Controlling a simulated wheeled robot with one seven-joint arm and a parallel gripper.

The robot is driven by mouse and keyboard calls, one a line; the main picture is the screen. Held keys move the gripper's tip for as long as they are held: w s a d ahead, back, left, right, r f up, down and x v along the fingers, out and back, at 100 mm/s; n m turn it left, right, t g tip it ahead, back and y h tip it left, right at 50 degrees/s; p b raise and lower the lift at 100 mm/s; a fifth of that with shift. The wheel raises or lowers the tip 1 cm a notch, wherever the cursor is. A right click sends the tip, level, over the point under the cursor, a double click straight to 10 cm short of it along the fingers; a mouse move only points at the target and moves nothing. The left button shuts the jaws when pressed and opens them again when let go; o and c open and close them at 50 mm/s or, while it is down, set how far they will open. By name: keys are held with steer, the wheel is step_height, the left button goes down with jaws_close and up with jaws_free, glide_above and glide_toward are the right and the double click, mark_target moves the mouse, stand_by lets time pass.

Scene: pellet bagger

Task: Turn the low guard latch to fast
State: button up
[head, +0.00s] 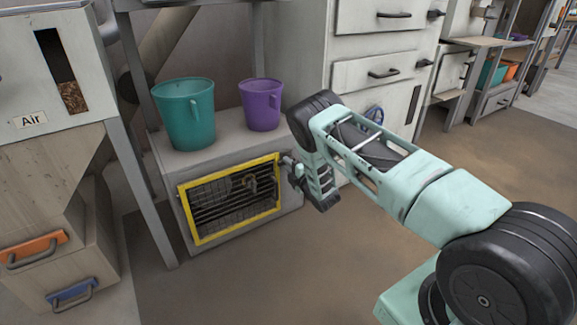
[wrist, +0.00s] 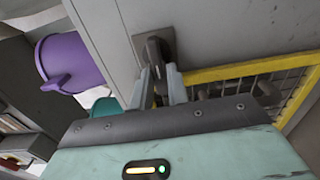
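The low guard (head: 231,197) is a yellow-framed wire mesh on the front of a low grey box. Its frame also shows in the wrist view (wrist: 232,71). The dark low guard latch (wrist: 155,52) sits on a small square plate beside the frame's corner, and its handle points toward my gripper. In the head view, my gripper (head: 290,163) is at the guard's upper right corner and largely hides the latch. In the wrist view, my gripper (wrist: 160,75) has its two fingers on either side of the handle, close together, with no clear gap.
A teal bucket (head: 186,118) and a purple bucket (head: 262,108) stand on top of the low box. A grey drawer cabinet (head: 345,45) rises behind my arm. A table leg (head: 140,190) stands left of the guard. The floor (head: 270,275) in front is clear.

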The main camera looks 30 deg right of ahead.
steer(key=shift+o, duration=1.2)
steer(key=s+p, duration=0.6)
steer(key=s, duration=1.1)
steer(key=shift+s+d+p, duration=0.25)
steer(key=shift+d+p, duration=0.05)
steer(key=shift+w, duration=0.1)
